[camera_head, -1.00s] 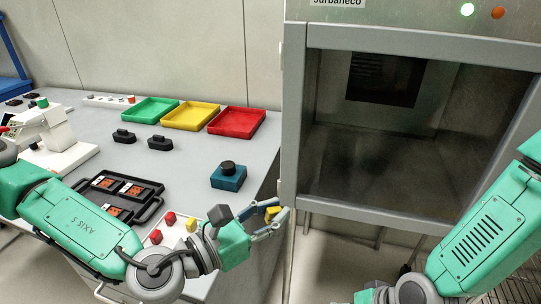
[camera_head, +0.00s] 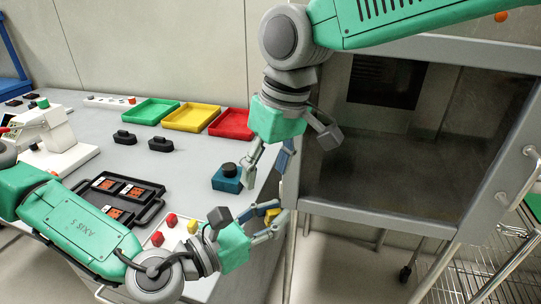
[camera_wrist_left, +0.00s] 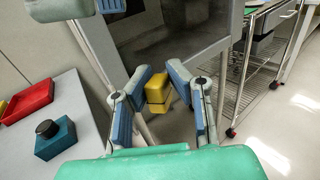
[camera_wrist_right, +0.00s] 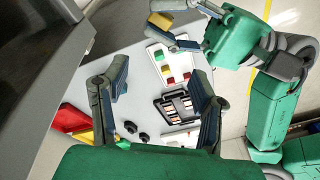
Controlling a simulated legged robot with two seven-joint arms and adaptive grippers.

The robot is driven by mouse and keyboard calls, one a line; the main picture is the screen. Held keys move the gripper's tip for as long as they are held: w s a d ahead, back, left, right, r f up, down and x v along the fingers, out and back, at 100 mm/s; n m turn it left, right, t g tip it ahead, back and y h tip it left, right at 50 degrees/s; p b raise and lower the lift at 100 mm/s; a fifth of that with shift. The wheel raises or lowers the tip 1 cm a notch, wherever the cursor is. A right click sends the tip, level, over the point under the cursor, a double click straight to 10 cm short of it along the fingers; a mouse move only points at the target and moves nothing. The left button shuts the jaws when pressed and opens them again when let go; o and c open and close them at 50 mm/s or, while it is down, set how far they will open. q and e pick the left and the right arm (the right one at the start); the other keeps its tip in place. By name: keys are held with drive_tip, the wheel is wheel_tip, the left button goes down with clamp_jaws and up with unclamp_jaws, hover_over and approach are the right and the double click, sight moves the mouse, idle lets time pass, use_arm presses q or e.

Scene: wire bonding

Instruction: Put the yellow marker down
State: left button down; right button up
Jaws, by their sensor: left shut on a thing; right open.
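The yellow marker (camera_head: 271,215) is a small yellow block held in the air beyond the table's right edge, below the cabinet front. My left gripper (camera_head: 275,221) is shut on it. In the left wrist view the marker (camera_wrist_left: 158,88) sits between the fingertips. It also shows at the top of the right wrist view (camera_wrist_right: 160,20). My right gripper (camera_head: 266,168) is open and empty, above and close to the left one, over the table's right edge near the blue block with a black knob (camera_head: 228,176). A white tray (camera_wrist_right: 158,66) on the table holds red, yellow and green blocks.
The grey cabinet (camera_head: 380,215) with a dark interior stands at right. Green (camera_head: 150,111), yellow (camera_head: 191,117) and red (camera_head: 230,124) trays stand at the table's back. A black tray (camera_head: 110,196) with orange parts lies left. Bare tabletop (camera_head: 185,180) shows between them.

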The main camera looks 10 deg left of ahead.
sight(272, 211)
use_arm(q)
drive_tip(key=shift+d, duration=0.2)
use_arm(e)
drive_tip(key=f, duration=0.2)
drive_tip(key=s+f+h, duration=0.1)
drive_tip(key=f, duration=0.2)
drive_tip(key=d+f+n+h, duration=0.1)
drive_tip(key=f, duration=0.1)
drive_tip(key=shift+s+f, duration=0.2)
drive_tip(key=shift+s, duration=0.1)
drive_tip(key=shift+d+f, duration=0.1)
drive_tip(key=shift+f, duration=0.5)
